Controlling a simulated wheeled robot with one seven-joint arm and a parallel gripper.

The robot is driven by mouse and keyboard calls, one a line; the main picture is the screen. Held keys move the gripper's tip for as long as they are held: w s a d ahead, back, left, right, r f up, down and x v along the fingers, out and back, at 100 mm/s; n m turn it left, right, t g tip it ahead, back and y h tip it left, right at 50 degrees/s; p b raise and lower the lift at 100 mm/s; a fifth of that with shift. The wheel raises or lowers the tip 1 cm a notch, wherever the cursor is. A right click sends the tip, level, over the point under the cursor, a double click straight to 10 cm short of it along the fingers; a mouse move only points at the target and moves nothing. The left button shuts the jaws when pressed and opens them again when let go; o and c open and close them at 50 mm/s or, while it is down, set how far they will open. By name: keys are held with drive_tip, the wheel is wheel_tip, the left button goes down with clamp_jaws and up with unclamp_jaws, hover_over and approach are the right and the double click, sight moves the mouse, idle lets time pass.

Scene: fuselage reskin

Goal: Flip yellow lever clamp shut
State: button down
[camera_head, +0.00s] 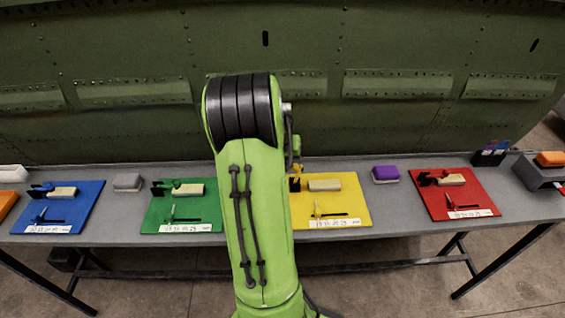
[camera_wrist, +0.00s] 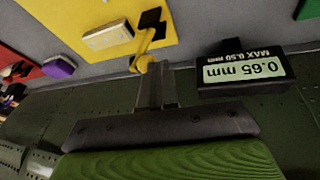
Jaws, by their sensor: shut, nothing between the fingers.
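The yellow board (camera_head: 352,208) lies on the bench just right of my arm, and also shows at the top of the wrist view (camera_wrist: 65,14). Its lever clamp has a black body (camera_wrist: 152,18) and a yellow lever (camera_wrist: 148,42) with a round knob. The lever stands out from the body, past the board's edge in the wrist view. A beige block (camera_wrist: 108,34) sits beside the clamp. My gripper (camera_wrist: 158,70) is shut and empty, its tips close by the knob; contact cannot be told. In the head view my arm hides the gripper and part of the clamp.
A black gauge (camera_wrist: 247,73) reading 0.65 mm, max 0.50 mm, is right of my fingers. Blue (camera_head: 62,208), green (camera_head: 180,212) and red (camera_head: 455,200) boards share the bench. A purple block (camera_head: 385,174) lies between yellow and red. The green fuselage panel (camera_head: 400,50) stands behind.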

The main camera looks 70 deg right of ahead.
drive_tip(key=s+t+y, duration=0.1)
drive_tip(key=t, duration=0.1)
drive_tip(key=s+d+f+t+y+p, duration=0.1)
drive_tip(key=s+t, duration=0.1)
drive_tip(key=s+d+m+t+y+p, duration=0.1)
drive_tip(key=t, duration=0.1)
drive_tip(key=shift+s+d+f+t, duration=0.15)
drive_tip(key=shift+s+d+t, duration=0.15)
drive_tip(key=shift+s, duration=0.1)
idle(0.5)
